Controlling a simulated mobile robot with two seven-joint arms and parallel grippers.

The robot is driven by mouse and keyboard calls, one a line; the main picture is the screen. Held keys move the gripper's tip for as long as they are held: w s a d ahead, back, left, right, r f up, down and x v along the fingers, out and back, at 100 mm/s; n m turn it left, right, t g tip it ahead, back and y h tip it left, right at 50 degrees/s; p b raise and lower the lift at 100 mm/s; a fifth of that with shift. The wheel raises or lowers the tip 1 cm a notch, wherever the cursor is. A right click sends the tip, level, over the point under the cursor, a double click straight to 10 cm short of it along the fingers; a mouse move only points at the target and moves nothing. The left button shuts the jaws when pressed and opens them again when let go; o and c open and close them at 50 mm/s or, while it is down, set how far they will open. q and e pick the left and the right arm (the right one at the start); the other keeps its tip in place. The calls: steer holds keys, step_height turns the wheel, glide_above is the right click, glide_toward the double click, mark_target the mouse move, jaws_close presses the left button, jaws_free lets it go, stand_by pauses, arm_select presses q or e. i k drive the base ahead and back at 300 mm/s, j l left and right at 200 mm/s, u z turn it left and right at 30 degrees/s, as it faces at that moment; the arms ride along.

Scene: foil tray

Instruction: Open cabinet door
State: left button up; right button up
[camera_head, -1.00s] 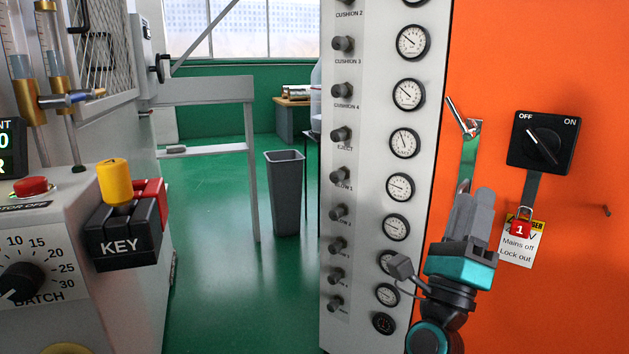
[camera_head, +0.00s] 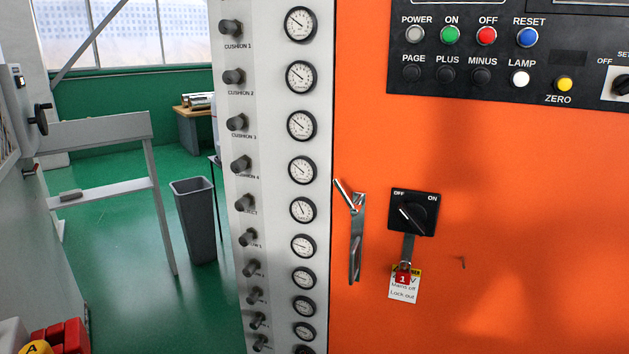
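The orange cabinet door (camera_head: 520,210) fills the right of the head view and looks shut. Its metal handle (camera_head: 357,240) is a long upright plate near the door's left edge, with a small lever (camera_head: 345,194) tilted up to the left at its top. A black rotary switch (camera_head: 413,212) marked OFF and ON sits to the right of the handle. A red padlock (camera_head: 403,278) with a lock-out tag (camera_head: 405,290) hangs below the switch. Neither of my grippers shows now.
A white panel (camera_head: 272,200) with knobs and round gauges adjoins the door on the left. A black control panel (camera_head: 510,50) with coloured buttons is above. A grey bin (camera_head: 195,220) and a grey frame (camera_head: 110,130) stand on the green floor (camera_head: 120,240), which has free room.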

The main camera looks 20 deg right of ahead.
mark_target(524, 191)
steer(key=z, duration=1.65)
steer(key=i, duration=0.15)
steer(key=i+u, duration=0.55)
steer(key=i+j, duration=0.05)
